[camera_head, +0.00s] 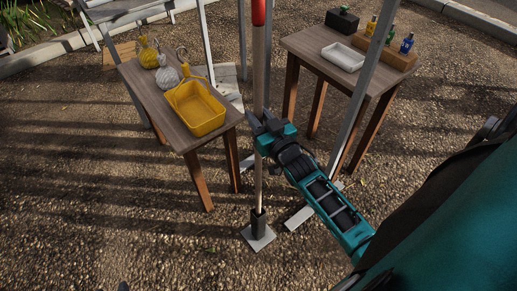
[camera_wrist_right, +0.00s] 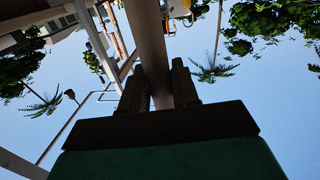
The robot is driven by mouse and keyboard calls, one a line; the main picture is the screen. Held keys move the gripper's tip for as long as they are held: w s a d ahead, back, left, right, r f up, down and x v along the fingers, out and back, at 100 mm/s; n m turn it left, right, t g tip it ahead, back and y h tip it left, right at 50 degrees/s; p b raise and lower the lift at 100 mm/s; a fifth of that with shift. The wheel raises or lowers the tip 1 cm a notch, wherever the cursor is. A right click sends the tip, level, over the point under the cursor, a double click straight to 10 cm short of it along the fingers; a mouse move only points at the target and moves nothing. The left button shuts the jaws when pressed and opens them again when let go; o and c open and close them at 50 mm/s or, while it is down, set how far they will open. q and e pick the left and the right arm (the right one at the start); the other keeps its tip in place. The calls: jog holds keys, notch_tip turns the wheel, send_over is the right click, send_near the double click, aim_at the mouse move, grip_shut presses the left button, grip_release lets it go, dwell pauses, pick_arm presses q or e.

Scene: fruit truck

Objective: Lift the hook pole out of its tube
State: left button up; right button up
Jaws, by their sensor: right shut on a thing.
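The hook pole (camera_head: 259,70) is a long, thin wooden shaft with a red part near the top of the head view. It stands close to upright. Its lower end goes into a short black tube (camera_head: 258,222) on a grey base plate; how deep it sits I cannot tell. The hook is not in the head view. My right gripper (camera_head: 264,124) is shut on the shaft well above the tube. In the right wrist view the shaft (camera_wrist_right: 148,35) runs up between the two dark fingers (camera_wrist_right: 160,82). My left gripper is not in view.
A wooden table (camera_head: 165,108) at left carries a yellow basket (camera_head: 197,108) and two bagged items. Another table (camera_head: 310,45) at right holds a white tray (camera_head: 343,57), a black box and bottles in a wooden holder. Metal posts stand nearby. Gravel at lower left is clear.

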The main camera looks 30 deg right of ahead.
aim_at(261, 97)
jog(key=shift+r, duration=3.75)
jog(key=shift+s, duration=0.15)
jog(key=s, duration=0.9)
jog(key=shift+s+a, duration=0.35)
jog(key=shift+a, duration=0.05)
